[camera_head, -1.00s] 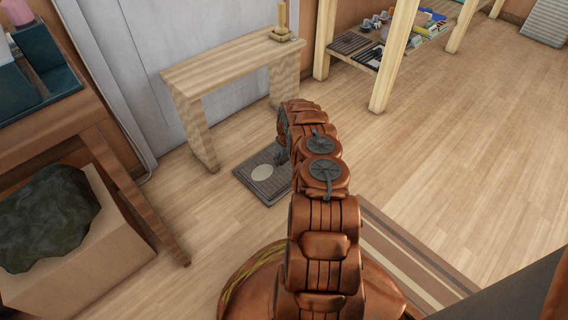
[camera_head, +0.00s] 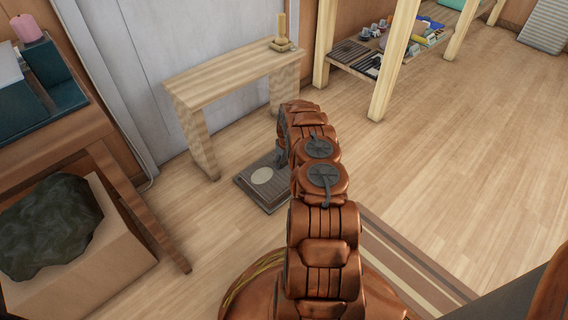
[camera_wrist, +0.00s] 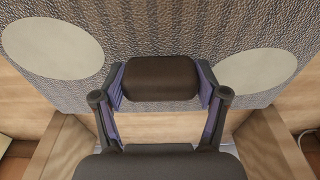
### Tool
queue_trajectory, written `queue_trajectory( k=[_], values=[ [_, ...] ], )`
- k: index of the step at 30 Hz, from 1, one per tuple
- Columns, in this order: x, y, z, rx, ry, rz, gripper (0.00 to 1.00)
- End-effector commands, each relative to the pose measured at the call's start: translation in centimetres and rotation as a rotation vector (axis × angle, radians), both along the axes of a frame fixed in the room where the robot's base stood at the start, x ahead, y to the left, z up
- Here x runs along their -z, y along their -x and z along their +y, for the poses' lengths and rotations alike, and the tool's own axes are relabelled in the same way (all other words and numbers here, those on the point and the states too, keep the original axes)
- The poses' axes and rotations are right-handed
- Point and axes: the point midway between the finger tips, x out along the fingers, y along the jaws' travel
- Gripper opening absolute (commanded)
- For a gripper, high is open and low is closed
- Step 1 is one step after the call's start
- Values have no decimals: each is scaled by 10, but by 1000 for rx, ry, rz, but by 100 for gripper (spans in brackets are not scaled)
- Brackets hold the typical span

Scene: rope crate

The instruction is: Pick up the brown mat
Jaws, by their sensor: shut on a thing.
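The mat (camera_head: 271,194) is a dark grey-brown rectangle with a pale oval. In the head view it is in front of the small wooden bench, and my arm covers its right part. In the wrist view the mat (camera_wrist: 165,35) fills the top with its rough weave and two pale ovals. In the head view my gripper is mostly hidden behind my arm. I cannot tell whether the mat is lifted off the floor.
A wooden bench (camera_head: 232,77) with a small wooden object on it stands by the grey door, just behind the mat. A box with a dark bag (camera_head: 48,225) sits under a table at the left. A striped rug (camera_head: 415,268) lies at the lower right. The floor at the right is clear.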

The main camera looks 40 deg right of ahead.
Motion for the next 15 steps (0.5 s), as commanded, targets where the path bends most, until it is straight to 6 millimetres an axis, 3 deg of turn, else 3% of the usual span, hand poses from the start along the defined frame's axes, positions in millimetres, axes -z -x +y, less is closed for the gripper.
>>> queue_trajectory(
  k=[15],
  values=[
    [-10,32,56,-3,-1,1,24]
  ],
)
